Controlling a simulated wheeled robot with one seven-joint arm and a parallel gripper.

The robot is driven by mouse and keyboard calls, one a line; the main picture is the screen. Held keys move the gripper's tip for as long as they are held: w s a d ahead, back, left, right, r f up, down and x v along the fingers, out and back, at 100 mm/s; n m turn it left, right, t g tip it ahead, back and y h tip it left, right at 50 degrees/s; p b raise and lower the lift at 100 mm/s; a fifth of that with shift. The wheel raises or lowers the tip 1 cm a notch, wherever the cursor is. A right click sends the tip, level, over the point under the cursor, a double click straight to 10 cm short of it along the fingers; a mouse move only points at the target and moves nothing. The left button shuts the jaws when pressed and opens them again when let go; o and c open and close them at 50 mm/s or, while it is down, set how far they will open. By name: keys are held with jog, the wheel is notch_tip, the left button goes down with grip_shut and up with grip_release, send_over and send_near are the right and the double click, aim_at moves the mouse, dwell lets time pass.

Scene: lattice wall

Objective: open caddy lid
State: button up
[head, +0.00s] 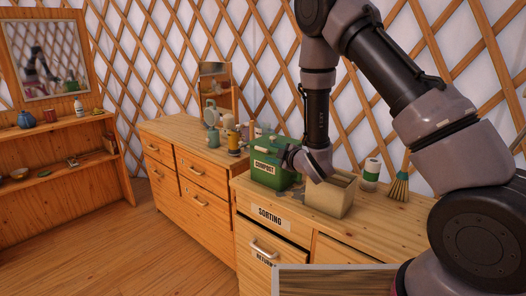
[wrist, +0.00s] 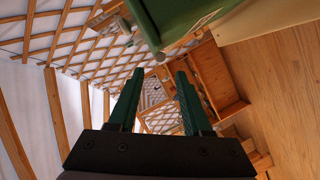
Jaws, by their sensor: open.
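The green caddy (head: 268,170), labelled COMPOST, stands upright on the wooden counter. Its lid looks down, but my gripper and arm hide part of its top right side. In the wrist view part of the green caddy (wrist: 185,14) fills the top edge, beyond and above the fingers. My gripper (head: 288,158) is at the caddy's upper right, close to its top edge; I cannot tell whether it touches. In the wrist view my gripper (wrist: 156,78) has its two dark green fingers apart, with nothing between them.
An open beige box (head: 331,195) stands right of the caddy, just under my wrist. A green-and-white canister (head: 371,174) and a brush (head: 399,186) are farther right. Cups and bottles crowd the left cabinet (head: 180,128). The counter's front strip, labelled SORTING, is clear.

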aim_at(263, 151)
jog(key=x, duration=0.7)
jog(key=shift+w, duration=0.15)
grip_shut()
jog(key=shift+s+f, duration=0.2)
dwell(1.0)
